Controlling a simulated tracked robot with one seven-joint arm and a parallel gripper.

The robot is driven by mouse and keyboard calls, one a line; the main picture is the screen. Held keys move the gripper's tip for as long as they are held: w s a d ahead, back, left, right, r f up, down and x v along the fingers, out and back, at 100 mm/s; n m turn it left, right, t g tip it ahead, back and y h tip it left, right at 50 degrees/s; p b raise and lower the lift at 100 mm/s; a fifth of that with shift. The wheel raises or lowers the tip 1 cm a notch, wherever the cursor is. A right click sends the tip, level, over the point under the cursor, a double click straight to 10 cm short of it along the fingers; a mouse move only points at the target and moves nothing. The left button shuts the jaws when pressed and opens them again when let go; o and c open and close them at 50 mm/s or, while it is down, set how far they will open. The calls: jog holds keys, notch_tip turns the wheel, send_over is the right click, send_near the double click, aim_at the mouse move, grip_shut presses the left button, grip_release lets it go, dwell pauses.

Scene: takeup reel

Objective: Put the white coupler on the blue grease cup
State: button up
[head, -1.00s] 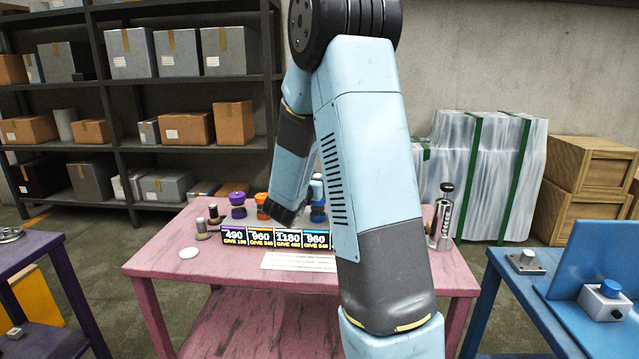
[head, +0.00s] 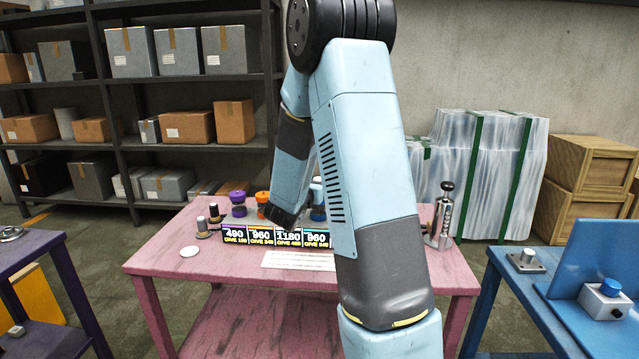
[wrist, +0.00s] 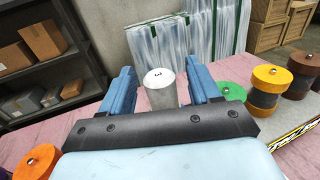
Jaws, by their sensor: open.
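In the wrist view a whitish upright cylinder (wrist: 160,90), apparently the white coupler, stands between the two blue fingers of my gripper (wrist: 163,86). The fingers are apart, with a visible gap at least on the right side. In the head view a blue item (head: 318,212), possibly the blue grease cup, shows partly on the pink table behind my arm. My arm hides the gripper's fingertips and the coupler there. I cannot clearly make out a blue cup in the wrist view.
The pink table (head: 215,262) also holds a purple piece (head: 238,203), an orange piece (head: 262,204), price signs (head: 277,238), a white disc (head: 189,250) and a metal pump-like tool (head: 443,215).

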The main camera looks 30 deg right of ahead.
jog(key=v, duration=1.1)
jog(key=s+d+r+m+g+y, duration=0.1)
jog(key=s+r+m+g, duration=0.1)
jog(key=s+m+g, duration=0.45)
jog(key=s+d+r+m+g+y, duration=0.1)
jog(key=s+d+r+m+g, duration=0.15)
jog(key=s+m, duration=0.75)
jog(key=s+a+r+m+t+y, duration=0.1)
jog(key=s+a+r+m+y, duration=0.1)
jog(key=s+a+m+y, duration=0.2)
jog(key=s+a+r+m+t+y, duration=0.2)
jog(key=s+a+m+y, duration=0.3)
jog(key=a, duration=0.6)
jog(key=s+r+y, duration=0.1)
jog(key=s+y, duration=0.1)
jog(key=y, duration=0.1)
jog(key=shift+a+t, duration=0.25)
jog(key=shift+t, duration=0.05)
